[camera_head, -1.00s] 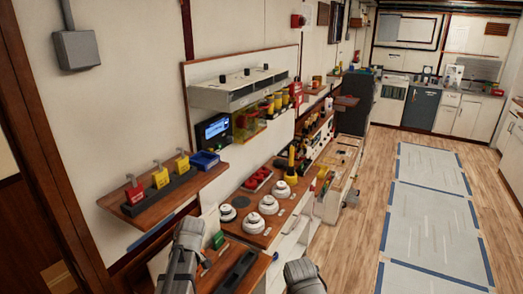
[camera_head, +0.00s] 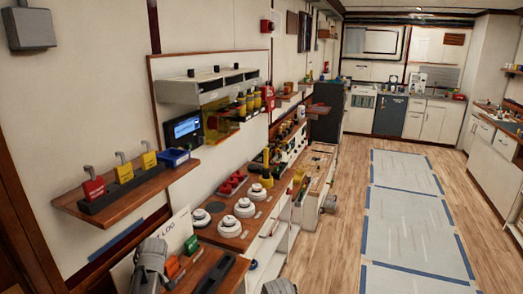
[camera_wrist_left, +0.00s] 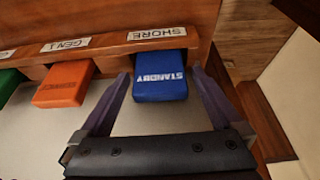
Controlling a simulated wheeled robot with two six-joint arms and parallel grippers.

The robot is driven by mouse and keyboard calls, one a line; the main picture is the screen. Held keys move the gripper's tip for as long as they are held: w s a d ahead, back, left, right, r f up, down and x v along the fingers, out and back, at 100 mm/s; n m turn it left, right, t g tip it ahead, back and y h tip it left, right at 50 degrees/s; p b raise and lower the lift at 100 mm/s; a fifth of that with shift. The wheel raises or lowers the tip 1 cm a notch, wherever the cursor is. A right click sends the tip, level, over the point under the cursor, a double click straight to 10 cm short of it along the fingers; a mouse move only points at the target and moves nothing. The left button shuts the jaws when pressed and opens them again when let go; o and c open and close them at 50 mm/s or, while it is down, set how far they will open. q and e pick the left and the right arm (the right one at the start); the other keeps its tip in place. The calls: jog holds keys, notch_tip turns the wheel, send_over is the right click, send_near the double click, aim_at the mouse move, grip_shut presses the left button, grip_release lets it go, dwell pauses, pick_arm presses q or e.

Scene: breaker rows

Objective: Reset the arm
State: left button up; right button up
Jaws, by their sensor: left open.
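My left gripper (camera_wrist_left: 160,74) is open in the left wrist view. Its two fingers stand one on each side of a blue block marked STANDBY (camera_wrist_left: 160,84), which hangs at the edge of a wooden rail (camera_wrist_left: 112,50) below the SHORE label. I cannot tell whether the fingers touch it. An orange block (camera_wrist_left: 64,84) sits below the GEN 1 label, and part of a green block (camera_wrist_left: 10,84) shows at the left edge. In the head view my left arm is at the bottom left, and the orange block (camera_head: 172,268) and green block (camera_head: 191,245) are beside it.
A wall shelf (camera_head: 150,184) with red and yellow tags and a blue bin (camera_head: 173,157) juts out above the left arm. White round detectors (camera_head: 230,226) stand on the wooden bench behind. The floor to the right, with taped sheets (camera_head: 405,215), is clear.

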pick_arm(q)
jog(key=p+v, duration=1.2)
jog(key=v, duration=0.1)
jog(key=b+x, duration=1.2)
jog(key=x, duration=0.1)
jog(key=shift+f+b, duration=0.3)
jog(key=r+p, duration=0.8)
jog(key=shift+d, duration=0.2)
jog(key=s+d, duration=0.5)
jog(key=d, duration=0.7)
jog(key=shift+s+d, duration=0.2)
jog(key=shift+d, duration=0.15)
